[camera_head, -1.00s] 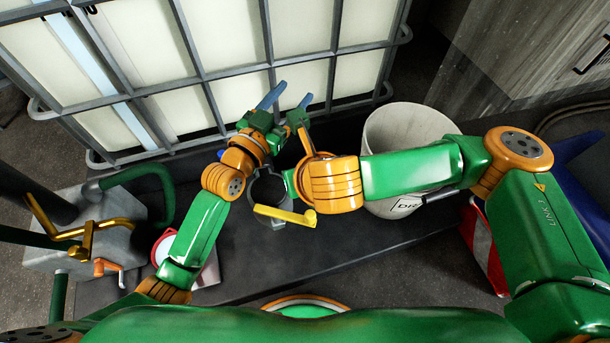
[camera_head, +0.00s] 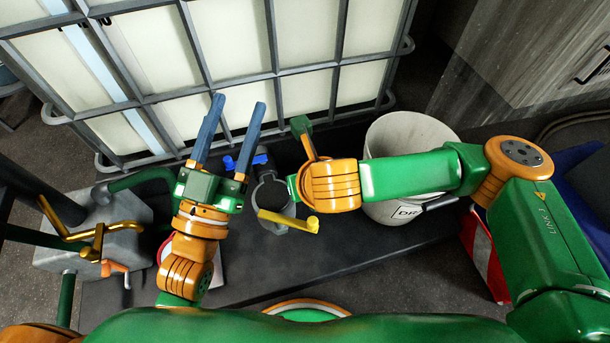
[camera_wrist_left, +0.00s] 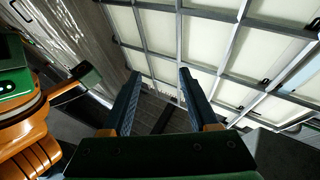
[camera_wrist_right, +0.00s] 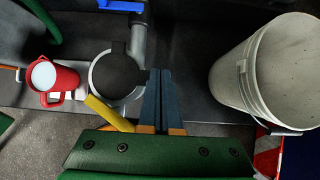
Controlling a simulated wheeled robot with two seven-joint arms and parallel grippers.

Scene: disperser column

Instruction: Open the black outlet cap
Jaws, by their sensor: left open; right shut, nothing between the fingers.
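The black outlet cap (camera_wrist_right: 118,76) shows in the right wrist view as a dark disc within a round grey collar on the outlet. In the head view the cap (camera_head: 270,193) shows below the tank, partly crowded by my right arm. A yellow handle (camera_head: 288,220) lies across the outlet's near side. My right gripper (camera_wrist_right: 158,75) is shut and empty, its fingertips just right of the cap; contact cannot be told. Its fingers are hidden in the head view. My left gripper (camera_head: 238,101) is open and empty, left of the outlet, fingers pointing toward the tank.
The caged white tank (camera_head: 235,48) stands behind. A white bucket (camera_head: 405,127) stands right of the outlet. A grey block with yellow piping (camera_head: 92,245) is at the left. A red jug (camera_wrist_right: 62,78) stands left of the outlet in the right wrist view.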

